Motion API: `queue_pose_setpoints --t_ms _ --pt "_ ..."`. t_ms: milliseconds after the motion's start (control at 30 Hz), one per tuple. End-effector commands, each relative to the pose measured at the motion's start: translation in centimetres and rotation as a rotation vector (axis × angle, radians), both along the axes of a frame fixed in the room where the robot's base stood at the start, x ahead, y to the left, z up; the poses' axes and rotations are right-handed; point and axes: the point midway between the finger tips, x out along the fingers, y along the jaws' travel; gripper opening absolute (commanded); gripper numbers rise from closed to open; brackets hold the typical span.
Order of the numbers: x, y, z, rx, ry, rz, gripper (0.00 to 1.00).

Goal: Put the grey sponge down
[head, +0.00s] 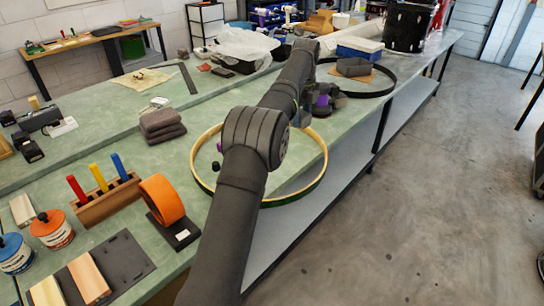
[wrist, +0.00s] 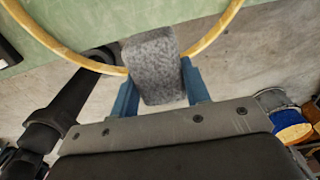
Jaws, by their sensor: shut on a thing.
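In the wrist view my gripper (wrist: 160,84) has its two blue fingers shut on the grey sponge (wrist: 151,60), a speckled grey block. The sponge is held across the line of a wooden hoop (wrist: 60,47), whose rim shows on both sides of it. I cannot tell the height of the sponge above the hoop. In the head view the hoop (head: 323,146) lies on the green bench and juts past its front edge. My arm crosses the hoop there, and the held sponge cannot be clearly made out.
A black hoop (head: 391,84) with a dark grey block (head: 352,66) on a tan sheet lies further along the bench. Folded dark cloths (head: 162,125), an orange roll (head: 162,199) and a wooden tool block (head: 108,203) stand left. Concrete floor lies beyond the edge.

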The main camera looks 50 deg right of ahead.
Motion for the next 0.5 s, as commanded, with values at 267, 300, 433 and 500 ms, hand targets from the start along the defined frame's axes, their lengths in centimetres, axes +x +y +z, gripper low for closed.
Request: queue_pose_setpoints --t_ms 267,300,433,500 --pt "0.0 0.1 -6.2 0.002 0.001 0.000 0.22" --pt "0.0 0.1 -6.9 0.003 0.001 0.000 0.22" --pt "0.6 0.1 -8.4 0.001 0.000 0.002 0.22" --pt "1.6 0.1 -9.2 0.000 0.000 0.002 0.22"
